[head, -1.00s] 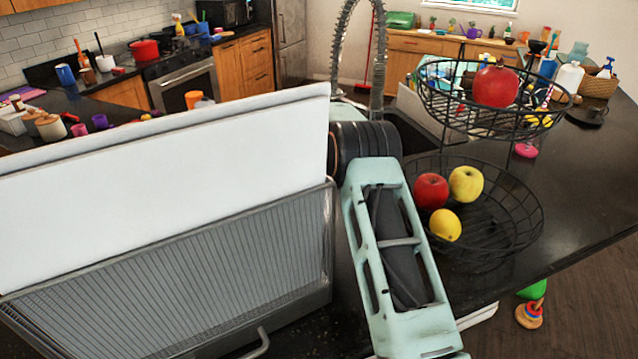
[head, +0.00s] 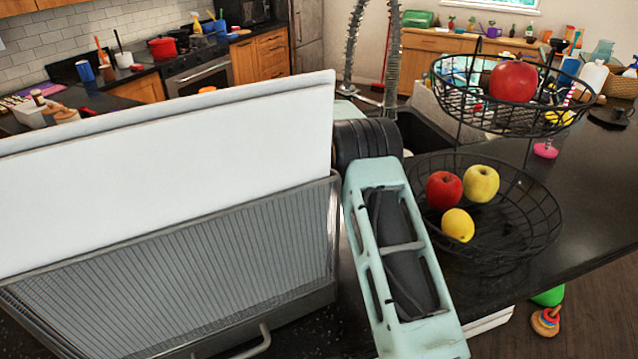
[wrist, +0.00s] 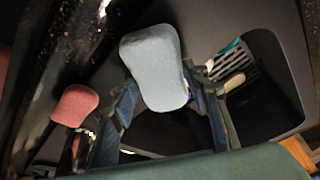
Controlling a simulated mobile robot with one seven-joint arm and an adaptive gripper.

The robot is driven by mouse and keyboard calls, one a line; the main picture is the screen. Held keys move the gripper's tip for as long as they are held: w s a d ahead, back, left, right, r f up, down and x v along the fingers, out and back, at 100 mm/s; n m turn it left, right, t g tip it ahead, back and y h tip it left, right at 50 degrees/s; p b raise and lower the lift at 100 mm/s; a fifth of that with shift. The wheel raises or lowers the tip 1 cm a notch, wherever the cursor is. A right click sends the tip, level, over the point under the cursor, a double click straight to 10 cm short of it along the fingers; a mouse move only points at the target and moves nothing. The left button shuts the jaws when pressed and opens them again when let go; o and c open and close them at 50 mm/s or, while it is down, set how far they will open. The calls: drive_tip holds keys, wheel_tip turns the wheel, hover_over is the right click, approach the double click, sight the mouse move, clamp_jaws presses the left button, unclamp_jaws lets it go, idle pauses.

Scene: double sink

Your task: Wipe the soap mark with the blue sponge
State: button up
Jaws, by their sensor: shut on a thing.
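In the wrist view, a pale blue sponge (wrist: 156,62) is between the two dark blue fingers of my gripper (wrist: 160,88), which is shut on it. The sponge is held over or near the dark sink area; I cannot tell whether it touches a surface. No soap mark can be made out in either view. In the head view, my gripper and the sponge are hidden; only my pale green arm link shows, between the white board and the fruit baskets.
A red sponge (wrist: 75,105) lies left of my gripper. A sink basin with a dark slotted rack (wrist: 235,67) is at right. In the head view, a mesh holder (head: 180,290) with a white board (head: 170,165) stands left, and wire fruit baskets (head: 545,215) stand right. A spring faucet (head: 393,65) rises behind.

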drive_tip(key=shift+s+d+f, duration=0.1)
drive_tip(key=shift+d+f, duration=0.15)
drive_tip(key=shift+d, duration=0.3)
drive_tip(key=shift+d+f, duration=0.2)
drive_tip(key=shift+d, duration=0.35)
drive_tip(key=shift+w+d+r+p, duration=0.15)
drive_tip(key=shift+w+d, duration=0.05)
drive_tip(key=shift+d, duration=0.7)
drive_tip(key=shift+w+d+r+p, duration=0.1)
drive_tip(key=shift+w+d+p, duration=0.05)
drive_tip(key=shift+d, duration=0.75)
drive_tip(key=shift+w+r+p, duration=0.1)
drive_tip(key=shift+r+p, duration=0.3)
drive_tip(key=shift+r, duration=0.15)
drive_tip(key=shift+w+a+r+p, duration=0.1)
drive_tip(key=shift+r+p, duration=0.6)
drive_tip(key=shift+r, duration=0.65)
drive_tip(key=shift+a+r+p, duration=0.1)
drive_tip(key=shift+r+p, duration=0.6)
drive_tip(key=shift+r, duration=0.6)
wheel_tip(320, 180, up, 3)
drive_tip(key=shift+p, duration=1)
drive_tip(key=shift+f, duration=0.2)
